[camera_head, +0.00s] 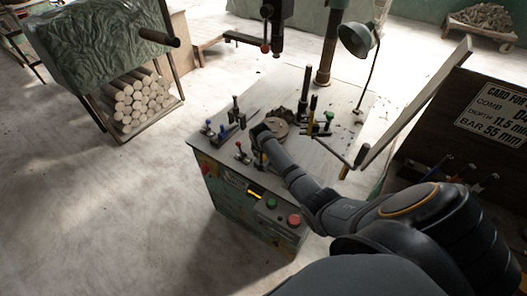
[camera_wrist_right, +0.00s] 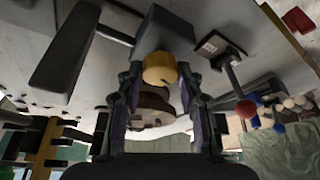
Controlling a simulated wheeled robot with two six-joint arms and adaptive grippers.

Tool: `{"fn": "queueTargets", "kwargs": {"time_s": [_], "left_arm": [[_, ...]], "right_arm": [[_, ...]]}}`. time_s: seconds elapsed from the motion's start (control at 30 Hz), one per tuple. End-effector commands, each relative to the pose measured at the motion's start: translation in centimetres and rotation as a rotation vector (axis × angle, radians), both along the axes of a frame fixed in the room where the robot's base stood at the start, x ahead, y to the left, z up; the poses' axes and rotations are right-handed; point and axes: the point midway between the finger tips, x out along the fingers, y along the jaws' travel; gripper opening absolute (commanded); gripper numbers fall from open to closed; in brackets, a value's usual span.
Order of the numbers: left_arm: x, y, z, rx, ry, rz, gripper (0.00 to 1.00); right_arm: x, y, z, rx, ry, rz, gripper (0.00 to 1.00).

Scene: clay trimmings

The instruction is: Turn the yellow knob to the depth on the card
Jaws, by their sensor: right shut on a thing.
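The yellow knob (camera_wrist_right: 160,68) sits at the end of a dark block in the right wrist view. My right gripper (camera_wrist_right: 160,82) has one finger on each side of it and is shut on it. In the head view my right arm reaches from the lower right to the machine's top (camera_head: 222,153), where the right gripper (camera_head: 261,149) is small and dark; I cannot make out the knob there. My left gripper is out of view.
Levers with red and blue balls (camera_head: 240,147) stand left of my right gripper. A round disc (camera_head: 279,128) lies just beyond it. A green lamp (camera_head: 358,40) and a dark post (camera_head: 328,48) rise behind. Green and red buttons (camera_head: 293,220) are on the machine's front.

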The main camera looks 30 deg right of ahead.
Motion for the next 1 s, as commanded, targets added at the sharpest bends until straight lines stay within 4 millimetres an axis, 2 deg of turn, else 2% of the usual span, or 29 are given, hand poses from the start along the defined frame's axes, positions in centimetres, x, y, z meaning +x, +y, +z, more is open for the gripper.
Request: {"fn": "queueTargets", "kwargs": {"time_s": [0.2, 0.5, 1.0], "left_arm": [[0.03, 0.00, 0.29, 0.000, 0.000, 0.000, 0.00], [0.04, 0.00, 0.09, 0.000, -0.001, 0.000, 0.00], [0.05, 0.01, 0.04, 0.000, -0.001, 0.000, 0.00]], "right_arm": [[0.21, 0.13, 0.08, 0.001, -0.002, -0.172, 0.05], [0.28, 0.13, 0.03, 0.000, -0.003, -0.331, 0.05], [0.26, 0.15, 0.05, 0.000, -0.002, -0.396, 0.05]]}}
